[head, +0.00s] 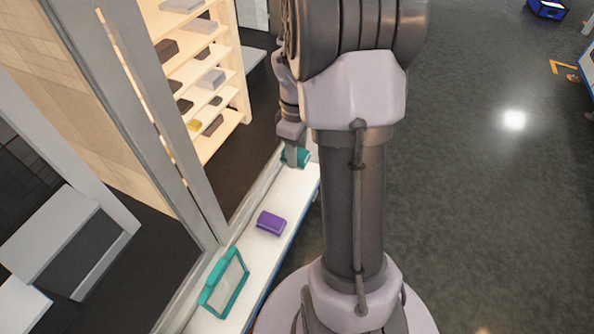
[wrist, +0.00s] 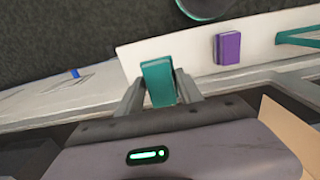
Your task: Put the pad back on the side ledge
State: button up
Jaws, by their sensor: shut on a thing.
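My gripper (wrist: 159,92) is shut on a teal block-like pad (wrist: 158,72), with one grey finger on each side of it. In the head view the teal pad (head: 302,157) shows at the far end of the white side ledge (head: 252,252), partly hidden by my gripper (head: 292,160). The pad is over the ledge or on it; I cannot tell whether it touches. The ledge also shows in the wrist view (wrist: 190,57).
A purple block (head: 271,223) lies on the ledge, and a teal-framed item (head: 208,293) is nearer. Bare ledge lies between pad and purple block. A metal post (head: 170,130) and lit shelves (head: 215,85) stand left. Dark floor (head: 480,200) is open at right.

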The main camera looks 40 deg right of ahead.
notch_tip(320, 180, down, 10)
jog(key=b, duration=0.4)
jog(key=shift+a+f+b, duration=0.1)
jog(key=shift+f+b, duration=0.05)
jog(key=shift+b, duration=0.25)
jog(key=o, duration=1.4)
jog(key=shift+c, duration=0.2)
notch_tip(320, 180, up, 12)
jog(key=p, duration=0.5)
jog(key=shift+r, duration=0.2)
